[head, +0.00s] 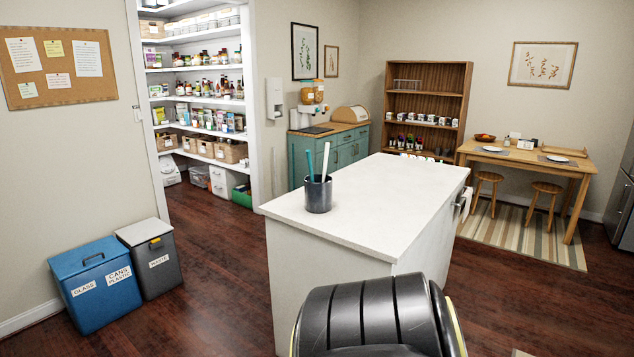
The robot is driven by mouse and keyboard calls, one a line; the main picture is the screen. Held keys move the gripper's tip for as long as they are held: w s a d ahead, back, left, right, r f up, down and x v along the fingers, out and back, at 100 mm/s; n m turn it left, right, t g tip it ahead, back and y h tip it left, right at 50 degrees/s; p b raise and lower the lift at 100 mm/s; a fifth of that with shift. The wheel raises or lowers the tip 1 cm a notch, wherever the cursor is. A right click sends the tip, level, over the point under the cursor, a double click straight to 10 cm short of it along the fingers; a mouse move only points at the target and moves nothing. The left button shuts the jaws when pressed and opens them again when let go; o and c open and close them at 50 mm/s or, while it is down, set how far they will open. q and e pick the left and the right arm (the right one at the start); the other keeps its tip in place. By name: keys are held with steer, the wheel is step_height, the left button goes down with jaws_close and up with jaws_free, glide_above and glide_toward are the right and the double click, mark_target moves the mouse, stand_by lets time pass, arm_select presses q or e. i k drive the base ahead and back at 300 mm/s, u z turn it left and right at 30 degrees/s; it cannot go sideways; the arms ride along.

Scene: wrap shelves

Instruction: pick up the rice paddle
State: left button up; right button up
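A dark grey cup (318,197) stands upright on the white counter (400,190), near its left end. Two utensils stick up out of it: a teal one (309,164) and a pale one (325,160). Their lower ends are hidden in the cup. I cannot tell whether either of them is the rice paddle. Neither of my grippers is in view.
The counter top around the cup is clear. A blue bin (95,285) and a grey bin (152,258) stand on the floor at the left. A wooden table (535,166) with stools is at the back right. Pantry shelves (200,70) stand behind left.

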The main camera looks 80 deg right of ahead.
mark_target(327, 145)
steer(key=z, duration=2.7)
